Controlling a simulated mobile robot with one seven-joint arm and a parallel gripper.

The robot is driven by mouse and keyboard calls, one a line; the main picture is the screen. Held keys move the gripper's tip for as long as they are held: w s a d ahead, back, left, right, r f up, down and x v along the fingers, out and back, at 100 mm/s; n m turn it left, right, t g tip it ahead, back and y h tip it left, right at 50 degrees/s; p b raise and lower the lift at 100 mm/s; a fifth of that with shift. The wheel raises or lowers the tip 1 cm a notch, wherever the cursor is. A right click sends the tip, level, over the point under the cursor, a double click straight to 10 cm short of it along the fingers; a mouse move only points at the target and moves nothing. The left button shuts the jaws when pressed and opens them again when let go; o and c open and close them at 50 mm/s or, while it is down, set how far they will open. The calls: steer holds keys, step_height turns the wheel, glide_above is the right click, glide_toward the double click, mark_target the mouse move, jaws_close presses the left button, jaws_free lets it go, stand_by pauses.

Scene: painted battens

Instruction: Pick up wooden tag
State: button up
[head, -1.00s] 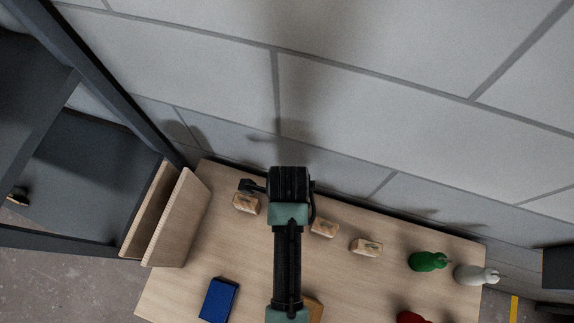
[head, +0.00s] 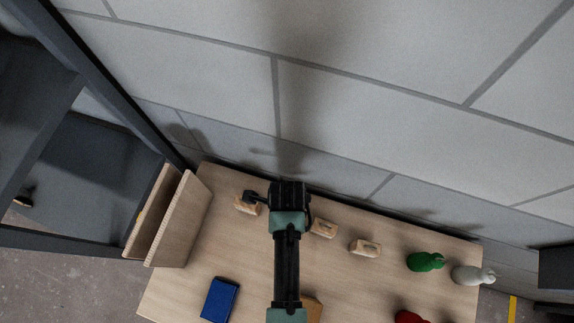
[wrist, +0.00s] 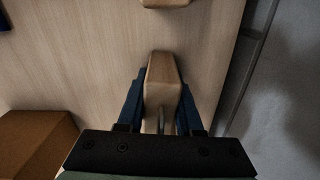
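Three wooden tags show in the head view in a row along the table's far side: a left one (head: 247,205), a middle one (head: 323,228) and a right one (head: 366,248). In the wrist view, one wooden tag (wrist: 163,72) lies between the two blue fingers of my gripper (wrist: 162,95), a finger close along each side. My gripper looks open around it; contact is hard to tell. In the head view my arm hides this tag. Another tag (wrist: 165,3) shows at the top edge of the wrist view.
The wooden table (head: 180,285) stands against a grey block wall (head: 400,90). A blue box (head: 219,299), an orange-brown block (wrist: 40,143), a green figure (head: 425,262), a white figure (head: 472,275) and a red object (head: 410,317) are on it. An upright wooden board (head: 178,220) is at left.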

jaws_close()
steer(key=shift+r, duration=0.1)
